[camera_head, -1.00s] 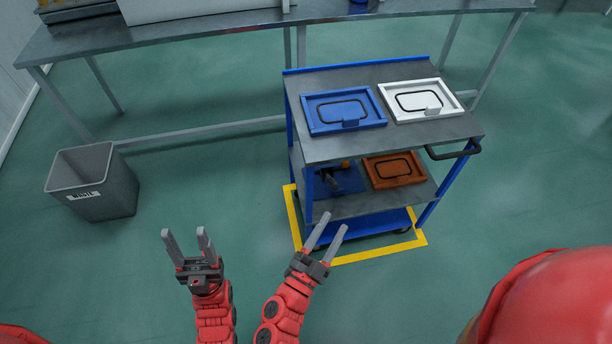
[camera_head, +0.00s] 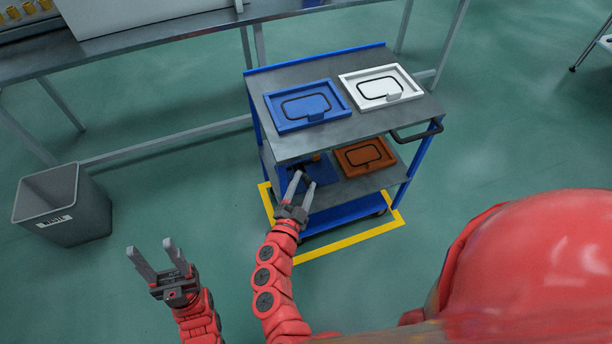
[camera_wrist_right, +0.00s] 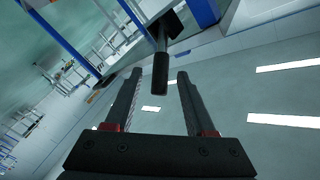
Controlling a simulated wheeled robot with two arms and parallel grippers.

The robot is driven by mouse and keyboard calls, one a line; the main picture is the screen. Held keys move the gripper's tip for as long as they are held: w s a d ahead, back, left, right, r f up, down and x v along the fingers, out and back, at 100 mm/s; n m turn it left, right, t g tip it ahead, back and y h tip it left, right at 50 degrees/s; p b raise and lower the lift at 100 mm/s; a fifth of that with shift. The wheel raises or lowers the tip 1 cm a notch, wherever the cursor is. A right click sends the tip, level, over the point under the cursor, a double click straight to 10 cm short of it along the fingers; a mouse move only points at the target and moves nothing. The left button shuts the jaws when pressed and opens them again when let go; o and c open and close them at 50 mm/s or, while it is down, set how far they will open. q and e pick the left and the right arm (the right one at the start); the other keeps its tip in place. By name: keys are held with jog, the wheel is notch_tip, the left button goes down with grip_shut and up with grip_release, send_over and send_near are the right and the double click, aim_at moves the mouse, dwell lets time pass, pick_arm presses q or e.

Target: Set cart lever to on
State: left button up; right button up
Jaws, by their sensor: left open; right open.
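The blue and grey cart (camera_head: 345,132) stands in front of me. On its lower shelf is a blue plate (camera_head: 324,173) with a dark lever, mostly hidden behind my right gripper in the head view. The right wrist view shows the lever's black grip (camera_wrist_right: 161,72) pointing toward the gripper, at the gap between the open fingers and apparently apart from them. My right gripper (camera_head: 303,179) is open at the front left of the lower shelf. My left gripper (camera_head: 151,246) is open and empty over the floor, left of the cart. The lever's on and off marks are not visible.
The top shelf holds a blue framed panel (camera_head: 306,105) and a white one (camera_head: 381,87); an orange panel (camera_head: 364,156) lies below. A black handle (camera_head: 417,134) sticks out right. A grey bin (camera_head: 62,205) stands left. A bench (camera_head: 160,38) runs behind.

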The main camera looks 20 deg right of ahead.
jog(key=shift+x, duration=1.3)
grip_shut()
dwell(0.5)
